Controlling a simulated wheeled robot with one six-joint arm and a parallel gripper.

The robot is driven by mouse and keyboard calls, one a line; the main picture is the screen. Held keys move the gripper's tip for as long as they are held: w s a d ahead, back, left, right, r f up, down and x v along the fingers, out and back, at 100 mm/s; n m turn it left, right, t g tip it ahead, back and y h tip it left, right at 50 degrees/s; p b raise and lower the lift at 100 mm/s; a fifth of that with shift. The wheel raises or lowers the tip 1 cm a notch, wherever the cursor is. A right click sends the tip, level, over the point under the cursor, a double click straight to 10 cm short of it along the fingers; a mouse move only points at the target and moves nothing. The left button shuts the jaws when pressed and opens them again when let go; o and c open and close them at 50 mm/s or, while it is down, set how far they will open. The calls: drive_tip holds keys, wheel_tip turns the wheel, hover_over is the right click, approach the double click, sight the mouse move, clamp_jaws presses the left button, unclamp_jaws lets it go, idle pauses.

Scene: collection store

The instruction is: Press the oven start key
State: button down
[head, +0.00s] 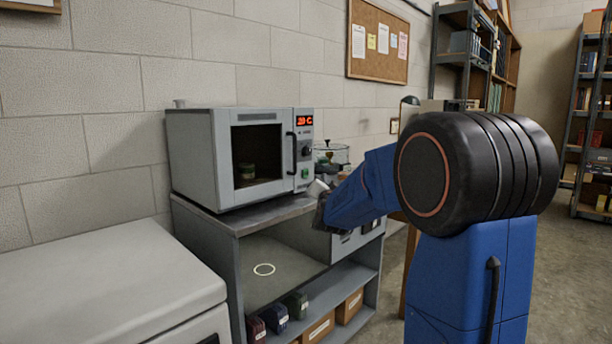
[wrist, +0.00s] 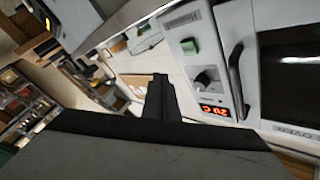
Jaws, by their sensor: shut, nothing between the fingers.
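The grey oven (head: 190,160) stands on a metal bench against the wall, with its door shut and a jar visible through the window. Its right-hand panel has a lit red display (head: 304,120), a dark knob (head: 306,151) and a green key (head: 305,173) low down. In the wrist view the oven appears turned, with the green key (wrist: 189,47), knob (wrist: 203,81) and display (wrist: 214,111) all in sight. My gripper (head: 318,190) is shut and empty, just in front of and below the key. In the wrist view its fingers (wrist: 160,83) appear apart from the key.
The door handle (head: 291,153) stands out beside the panel. A glass vessel (head: 331,153) is right of the oven. The bench (head: 310,279) has shelves with boxes below, and a white cabinet (head: 110,285) is at the left. Open floor lies at the right.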

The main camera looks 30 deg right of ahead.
sight(309, 171)
drive_tip(key=shift+w+a, duration=0.35)
drive_tip(key=shift+w, duration=0.55)
drive_tip(key=shift+w+a, duration=0.3)
drive_tip(key=shift+w, duration=0.65)
drive_tip(key=shift+w+a, duration=0.35)
drive_tip(key=shift+w, duration=0.55)
drive_tip(key=shift+w, duration=0.2)
drive_tip(key=shift+w+a, duration=0.1)
drive_tip(key=shift+w, duration=0.1)
drive_tip(key=shift+w+a, duration=0.2)
drive_tip(key=shift+w, duration=0.2)
idle(0.8)
drive_tip(key=shift+s, duration=0.1)
drive_tip(key=shift+s+d, duration=0.3)
drive_tip(key=shift+s, duration=0.4)
drive_tip(key=shift+s, duration=0.1)
drive_tip(key=s, duration=0.1)
drive_tip(key=s+d, duration=0.1)
drive_tip(key=s, duration=0.2)
drive_tip(key=shift+s+d, duration=0.3)
drive_tip(key=shift+d, duration=0.05)
idle(0.3)
